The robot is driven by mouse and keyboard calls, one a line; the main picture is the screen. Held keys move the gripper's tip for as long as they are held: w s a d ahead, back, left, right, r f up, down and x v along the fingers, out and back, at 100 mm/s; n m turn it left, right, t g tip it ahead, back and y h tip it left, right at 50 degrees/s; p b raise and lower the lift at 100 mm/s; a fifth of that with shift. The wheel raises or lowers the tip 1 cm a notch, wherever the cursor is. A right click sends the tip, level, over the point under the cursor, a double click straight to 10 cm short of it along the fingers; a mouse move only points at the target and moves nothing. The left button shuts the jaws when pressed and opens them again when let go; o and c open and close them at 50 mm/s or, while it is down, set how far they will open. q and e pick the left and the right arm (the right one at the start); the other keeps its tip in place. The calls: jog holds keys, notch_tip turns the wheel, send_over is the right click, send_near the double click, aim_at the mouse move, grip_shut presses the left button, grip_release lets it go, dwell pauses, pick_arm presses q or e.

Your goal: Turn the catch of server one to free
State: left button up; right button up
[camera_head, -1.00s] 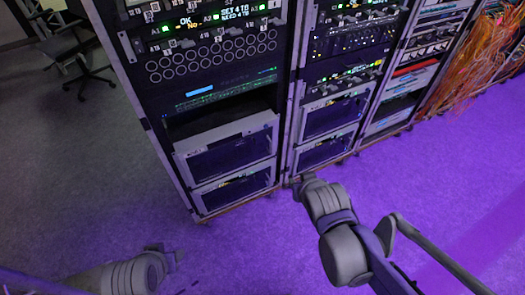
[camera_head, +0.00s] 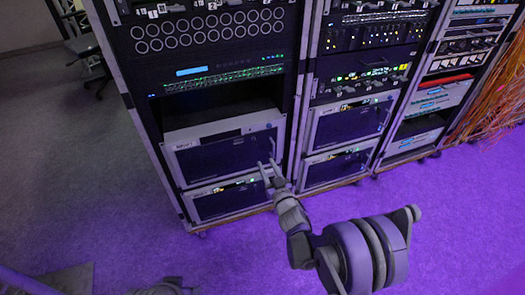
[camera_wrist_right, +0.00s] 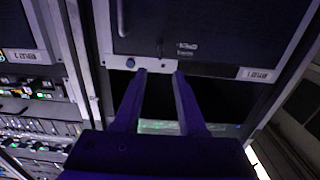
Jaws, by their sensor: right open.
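A grey-framed server with a dark front (camera_head: 222,155) sits low in the left rack, with another like it below. My right gripper (camera_head: 266,168) is open, in front of its right-hand side. In the right wrist view, the two fingers (camera_wrist_right: 160,73) point at the edge of a server front (camera_wrist_right: 205,25), apart and empty. A small dark fitting (camera_wrist_right: 160,46), possibly the catch, lies just beyond the gap between the tips. A blue round knob (camera_wrist_right: 130,62) is beside the left finger. Which way the catch is turned is too small to tell. My left gripper (camera_head: 172,283) is only partly in view at the bottom.
The middle rack (camera_head: 345,125) stands close to the right of the left rack, with similar servers. Orange cables (camera_head: 490,100) hang at the far right. A dark open bay (camera_head: 210,108) is above the upper server. The floor in front is clear.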

aim_at(253, 138)
jog(key=x, duration=1)
jog(key=shift+w+a, duration=0.15)
jog(key=shift+w, duration=0.2)
grip_shut()
